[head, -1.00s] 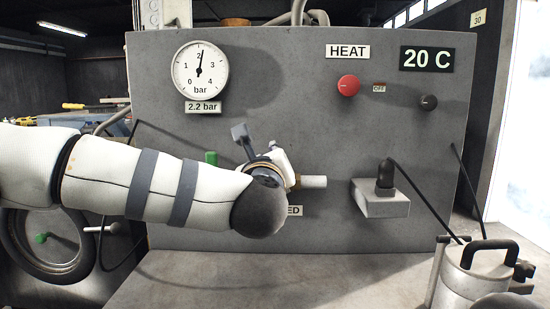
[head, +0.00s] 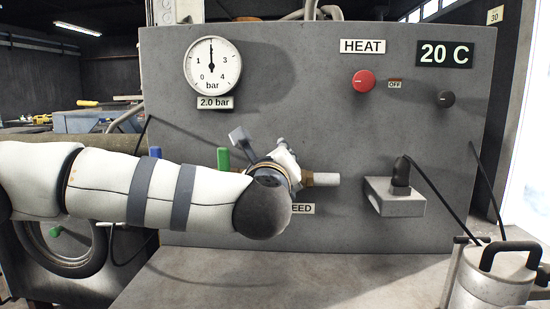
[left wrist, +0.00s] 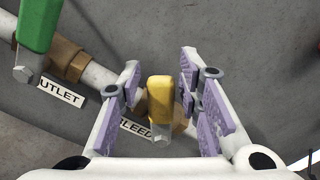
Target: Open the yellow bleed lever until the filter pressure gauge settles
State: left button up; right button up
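The yellow bleed lever (left wrist: 160,98) stands between the two purple-padded fingers of my left gripper (left wrist: 158,82) in the left wrist view. The fingers are apart, with a gap on the lever's left; whether the right finger touches it I cannot tell. The BLEED label (left wrist: 135,128) is partly covered. In the head view my left gripper (head: 283,158) is mostly hidden behind my arm, and the lever is hidden. The pressure gauge (head: 212,66) has its needle at about 2, and its readout (head: 215,102) says 2.0 bar. My right gripper is not in view.
A green lever (head: 223,158) is close left of my left gripper; it also shows by the OUTLET label (left wrist: 60,92) in the left wrist view. A blue lever (head: 155,152) is further left. A red HEAT knob (head: 363,82) and a metal canister (head: 490,280) are to the right.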

pick_arm(q)
jog(key=s, duration=1.2)
jog(key=shift+c, duration=0.2)
